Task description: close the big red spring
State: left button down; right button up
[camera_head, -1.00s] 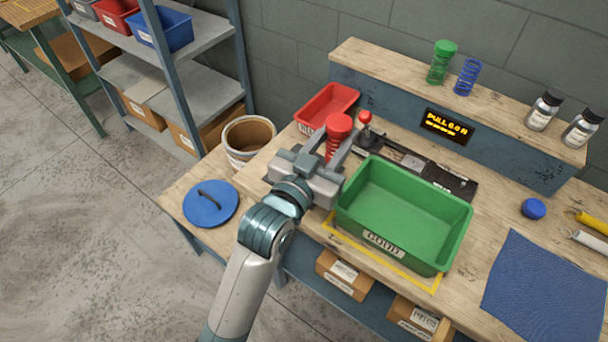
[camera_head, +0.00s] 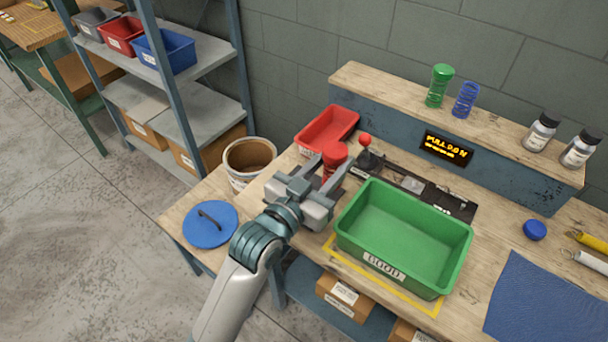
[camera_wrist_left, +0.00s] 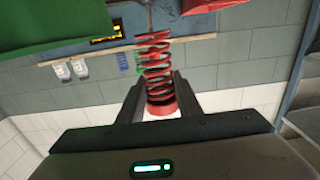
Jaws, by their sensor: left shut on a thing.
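The big red spring (camera_wrist_left: 155,62) shows in the left wrist view with open gaps between its coils and a red cap (camera_wrist_left: 162,108) at the end nearest my palm. My left gripper (camera_wrist_left: 160,85) is shut on it at the cap end, one finger on each side. In the head view, the red cap (camera_head: 334,152) stands between the fingers of my left gripper (camera_head: 334,168), at the bench's left part, in front of the red tray. Most of the coils below are hidden by the gripper there. My right gripper is in neither view.
A green bin (camera_head: 365,225) stands just right of my gripper. Behind are a red tray (camera_head: 327,128), a red-knobbed lever (camera_head: 366,140) and a lit display (camera_head: 446,148). A green spring (camera_head: 437,90) and a blue spring (camera_head: 465,100) stand on the shelf. A bucket (camera_head: 236,180) stands left.

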pick_arm(q)
jog(key=shift+w+a+f+p, duration=0.3)
jog(key=shift+w+a+f, duration=0.25)
jog(key=shift+a+f, duration=0.6)
jog(key=shift+w+a+f+p, duration=0.25)
jog(key=shift+w+a+f, duration=0.45)
jog(key=shift+f, duration=0.65)
jog(key=shift+w+a+f+p, duration=0.3)
jog(key=shift+w+a+f, duration=0.1)
jog(key=shift+a+f, duration=0.8)
jog(key=shift+f, duration=0.3)
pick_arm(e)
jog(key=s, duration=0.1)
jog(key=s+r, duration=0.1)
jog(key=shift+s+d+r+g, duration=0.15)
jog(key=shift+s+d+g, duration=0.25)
pick_arm(q)
jog(key=shift+f, duration=0.2)
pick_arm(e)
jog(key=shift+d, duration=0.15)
pick_arm(q)
jog(key=c, duration=1.3)
grip_release()
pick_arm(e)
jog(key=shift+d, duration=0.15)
